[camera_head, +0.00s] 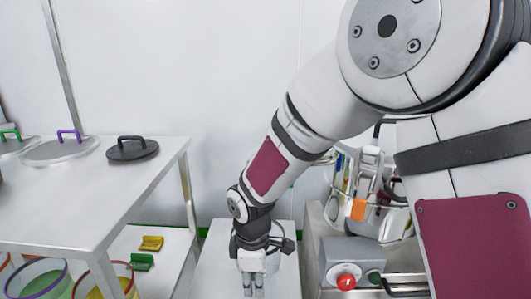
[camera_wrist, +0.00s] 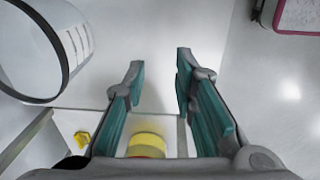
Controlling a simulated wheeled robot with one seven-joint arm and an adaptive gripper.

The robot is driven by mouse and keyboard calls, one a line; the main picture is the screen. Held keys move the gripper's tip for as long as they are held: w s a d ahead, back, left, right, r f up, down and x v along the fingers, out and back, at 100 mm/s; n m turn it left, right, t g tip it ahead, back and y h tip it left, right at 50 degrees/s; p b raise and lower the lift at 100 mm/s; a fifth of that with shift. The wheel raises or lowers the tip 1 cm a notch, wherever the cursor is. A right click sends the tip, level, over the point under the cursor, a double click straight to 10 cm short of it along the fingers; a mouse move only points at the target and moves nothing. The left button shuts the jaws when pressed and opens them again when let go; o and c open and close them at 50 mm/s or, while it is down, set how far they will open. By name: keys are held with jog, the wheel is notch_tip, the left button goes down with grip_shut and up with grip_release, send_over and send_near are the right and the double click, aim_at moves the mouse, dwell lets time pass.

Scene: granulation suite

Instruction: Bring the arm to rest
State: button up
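My arm reaches down from the upper right in the head view. My gripper (camera_head: 253,287) points downward over a narrow white surface (camera_head: 215,270) in the lower middle. In the wrist view my gripper (camera_wrist: 160,68) shows two teal-padded fingers standing apart, with nothing held between their tips. Beyond the fingertips is a pale, plain surface.
A white table (camera_head: 95,190) with several lids, including a dark lid (camera_head: 132,150), stands left; buckets (camera_head: 40,284) sit below. A control box with a red button (camera_head: 346,281) is right of my gripper. A dark-rimmed white container (camera_wrist: 40,45) lies left in the wrist view.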

jog(key=s+d+r+m+h, duration=0.1)
jog(key=s+d+r+m, duration=0.95)
jog(key=d+r, duration=0.55)
jog(key=s+d+r+m, duration=0.1)
jog(key=s+d+m, duration=0.1)
jog(key=s, duration=0.5)
jog(key=s+d+r+m+y, duration=0.1)
jog(key=s+d+r+m, duration=0.15)
jog(key=s, duration=0.35)
jog(key=s+d+m, duration=0.1)
jog(key=s+m, duration=0.2)
jog(key=s, duration=0.4)
notch_tip(320, 180, up, 28)
jog(key=t+p, duration=0.3)
jog(key=p, duration=2.3)
jog(key=shift+w+d, duration=0.2)
jog(key=shift+w, duration=0.05)
